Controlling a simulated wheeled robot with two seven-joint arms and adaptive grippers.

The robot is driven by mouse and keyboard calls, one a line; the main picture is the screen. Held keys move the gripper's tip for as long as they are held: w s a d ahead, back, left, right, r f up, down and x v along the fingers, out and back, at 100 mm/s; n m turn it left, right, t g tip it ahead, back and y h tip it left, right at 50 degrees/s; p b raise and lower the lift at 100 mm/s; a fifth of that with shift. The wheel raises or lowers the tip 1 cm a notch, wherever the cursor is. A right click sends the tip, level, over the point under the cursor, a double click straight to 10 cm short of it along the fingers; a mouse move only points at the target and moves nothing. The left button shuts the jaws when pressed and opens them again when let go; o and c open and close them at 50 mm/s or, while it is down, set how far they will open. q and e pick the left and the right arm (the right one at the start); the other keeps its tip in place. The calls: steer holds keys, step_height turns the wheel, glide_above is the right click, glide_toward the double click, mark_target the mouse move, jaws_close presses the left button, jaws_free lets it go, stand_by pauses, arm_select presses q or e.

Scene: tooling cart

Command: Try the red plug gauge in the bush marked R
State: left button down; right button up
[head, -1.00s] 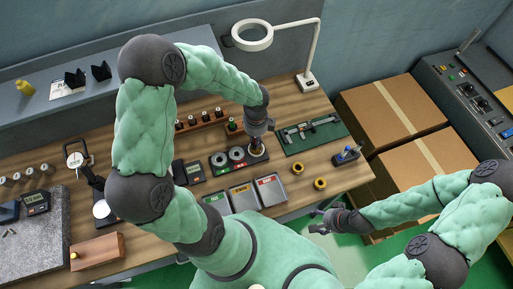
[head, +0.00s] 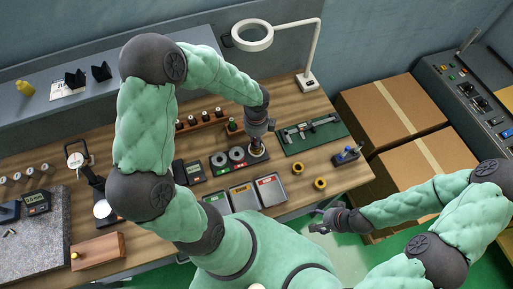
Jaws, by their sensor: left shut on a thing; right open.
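My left gripper (head: 257,141) points down over the right end of a dark block of bushes and is shut on a plug gauge, mostly hidden by the gripper. The block (head: 225,170) holds two grey bushes (head: 237,154) and a third bush (head: 257,152) at its right end, directly under the gripper. Red and green labels show along its front, but the letters are too small to read. I cannot tell how far the gauge sits in the bush. My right gripper (head: 317,222) is open and empty, off the table's front edge.
A wooden rack (head: 205,122) with several gauges stands behind the block. Three labelled trays (head: 243,196) lie in front. Two yellow rings (head: 320,183), a green mat (head: 313,133) with a caliper and a magnifier lamp (head: 308,80) are to the right.

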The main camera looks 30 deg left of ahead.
arm_select(q)
steer(key=shift+w+r+p, duration=0.1)
steer(key=shift+r+p, duration=0.35)
steer(key=shift+r, duration=0.1)
steer(key=shift+f+b, duration=0.4)
steer(key=shift+f, duration=0.2)
stand_by(2.2)
steer(key=shift+s+d+f, duration=0.1)
steer(key=shift+s+f, duration=0.1)
steer(key=shift+s, duration=0.1)
stand_by(1.0)
steer(key=shift+w+r+p, duration=0.2)
steer(key=shift+r+p, duration=0.35)
steer(key=shift+r, duration=0.25)
steer(key=shift+r+p, duration=0.8)
steer(key=shift+r, duration=0.15)
steer(key=shift+r+p, duration=2.15)
steer(key=shift+r, duration=0.3)
